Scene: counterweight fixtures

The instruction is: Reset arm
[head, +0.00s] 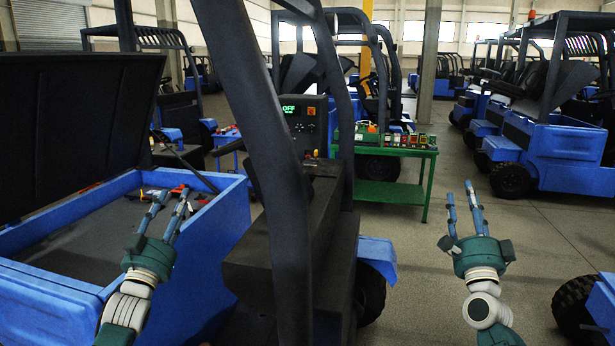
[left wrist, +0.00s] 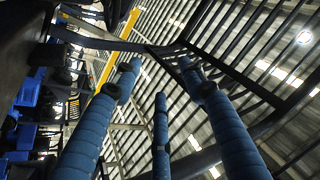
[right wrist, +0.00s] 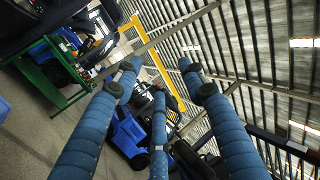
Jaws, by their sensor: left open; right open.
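My left gripper (head: 168,207) is open and empty, pointing up in front of the open blue compartment of the near forklift (head: 215,235). Its blue fingers (left wrist: 225,130) stand apart in the left wrist view, with only roof and vehicles behind them. My right gripper (head: 462,200) is open and empty, raised over bare floor at the right. Its fingers (right wrist: 225,130) are apart in the right wrist view, with nothing between them. Both arms come up from the bottom of the head view.
A dark pillar (head: 265,150) of the forklift stands between my arms. A control panel (head: 302,125) reads OFF in green. A green table (head: 390,194) with several small boxes stands behind. Blue vehicles (head: 555,145) line the right. The floor (head: 430,270) between is clear.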

